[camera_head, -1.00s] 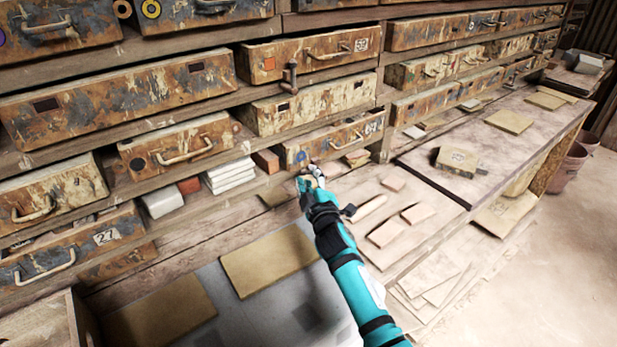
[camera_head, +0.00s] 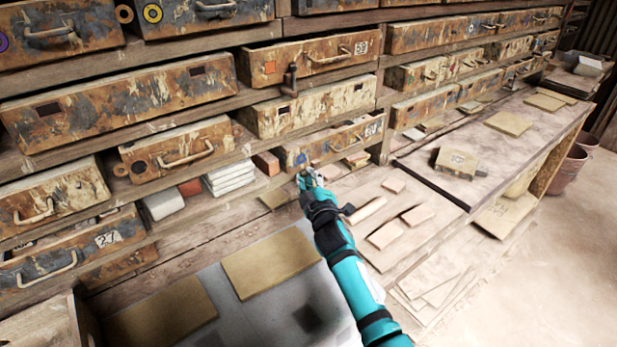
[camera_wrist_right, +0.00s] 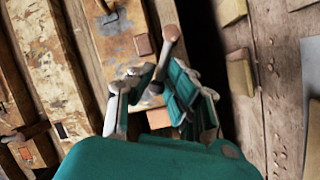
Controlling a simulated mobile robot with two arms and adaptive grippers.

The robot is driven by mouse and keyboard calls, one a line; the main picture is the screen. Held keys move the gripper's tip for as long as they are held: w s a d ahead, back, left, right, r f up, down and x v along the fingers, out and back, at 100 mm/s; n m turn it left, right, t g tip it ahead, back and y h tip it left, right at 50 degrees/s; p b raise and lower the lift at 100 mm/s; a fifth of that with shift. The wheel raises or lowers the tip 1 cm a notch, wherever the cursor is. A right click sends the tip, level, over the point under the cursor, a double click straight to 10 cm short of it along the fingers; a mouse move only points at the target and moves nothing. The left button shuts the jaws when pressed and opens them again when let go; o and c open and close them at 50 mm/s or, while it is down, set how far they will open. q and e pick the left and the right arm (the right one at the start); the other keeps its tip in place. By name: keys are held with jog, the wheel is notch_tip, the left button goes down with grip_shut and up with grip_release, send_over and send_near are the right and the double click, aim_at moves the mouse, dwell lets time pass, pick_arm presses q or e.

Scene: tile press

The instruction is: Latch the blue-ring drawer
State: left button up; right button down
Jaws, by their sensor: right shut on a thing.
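The blue-ring drawer (camera_head: 332,141) is in the lower middle of the rack in the head view, with a blue ring at its left end, a bar handle and a number label at the right. Whether it is fully flush I cannot tell. My right gripper (camera_head: 309,174) is at its lower left corner, in front of the shelf edge. In the head view the gripper hides this latch. My left gripper is not in view.
White tiles (camera_head: 229,177) and a reddish brick (camera_head: 267,163) sit left of the drawer. Loose tile pieces (camera_head: 386,235) lie on the bench to the right. A tan tile (camera_head: 270,262) lies in front.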

jog(key=r+m+p, duration=0.1)
jog(key=p, duration=0.1)
jog(key=m+g+p, duration=0.1)
jog(key=p, duration=0.1)
jog(key=shift+w+d+r, duration=0.2)
jog(key=shift+d+r, duration=0.15)
jog(key=shift+r, duration=0.05)
jog(key=shift+w+d+f+m+p, duration=0.1)
jog(key=shift+m+p, duration=0.4)
jog(key=shift+p, duration=0.15)
jog(key=shift+f, duration=0.1)
jog(key=c, duration=1.4)
grip_release()
jog(key=v, duration=1.2)
jog(key=shift+d, duration=0.1)
